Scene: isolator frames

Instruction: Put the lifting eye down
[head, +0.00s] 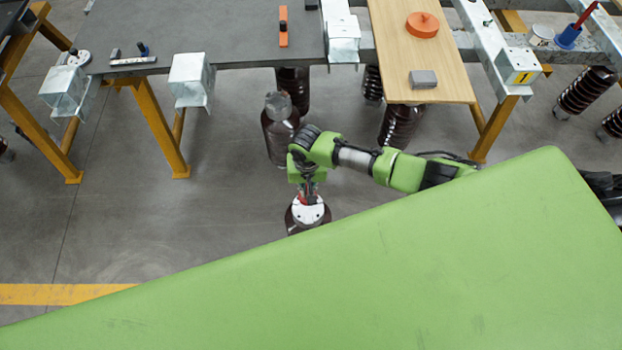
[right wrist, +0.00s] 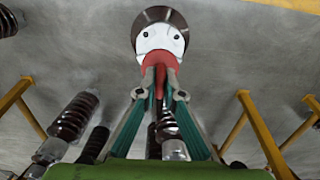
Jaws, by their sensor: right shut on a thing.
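My right gripper (head: 308,190) hangs below my green arm, low over the floor. In the right wrist view the fingers (right wrist: 160,82) are shut on a red piece (right wrist: 160,60), which I take for the lifting eye. Just beyond it is a white round plate (right wrist: 148,40) with dark holes, on top of a brown insulator (right wrist: 165,15). In the head view the red piece is largely hidden by the gripper; the white plate (head: 309,215) and the brown body (head: 292,222) show below it. I cannot tell whether the red piece touches the plate. My left gripper is not in view.
A grey-topped table (head: 215,30) with tools stands at the back on yellow legs. A wooden board (head: 390,50) bears an orange knobbed disc (head: 422,27) and a grey block (head: 423,79). A brown insulator with a grey cap (head: 277,104) stands behind my gripper. The floor at left is clear.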

